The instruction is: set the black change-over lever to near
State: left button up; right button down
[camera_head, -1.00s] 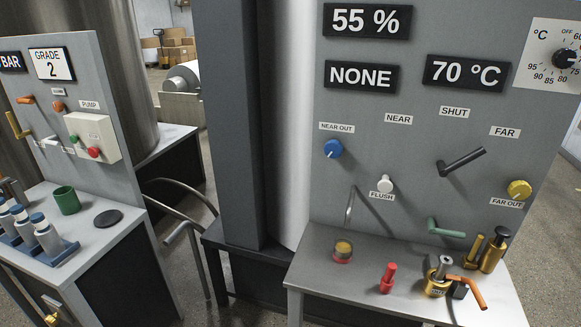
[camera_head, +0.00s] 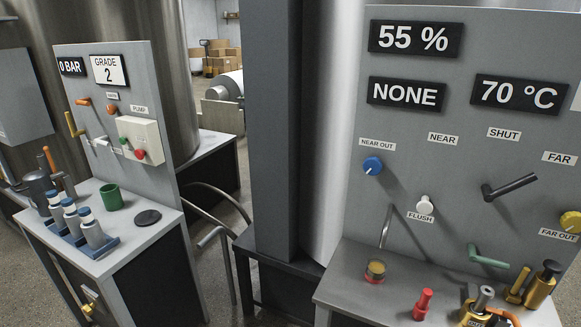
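The black change-over lever (camera_head: 510,187) is on the grey panel (camera_head: 455,160) at the right. Its pivot is at its left end, and its free end points right and slightly up, toward the side of the FAR label (camera_head: 559,158). The NEAR label (camera_head: 443,139) is up and left of the pivot, and the SHUT label (camera_head: 504,134) is above the lever. A display above reads NONE (camera_head: 406,94). Neither of my grippers is in view.
A blue knob (camera_head: 373,166), a white flush knob (camera_head: 425,205), a yellow knob (camera_head: 571,222) and a green handle (camera_head: 487,257) surround the lever. A red plunger (camera_head: 423,304) and brass fittings stand on the ledge below. A second panel (camera_head: 85,100) with a bench is at the left.

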aim_at(488, 195)
jog(key=z, duration=1.45)
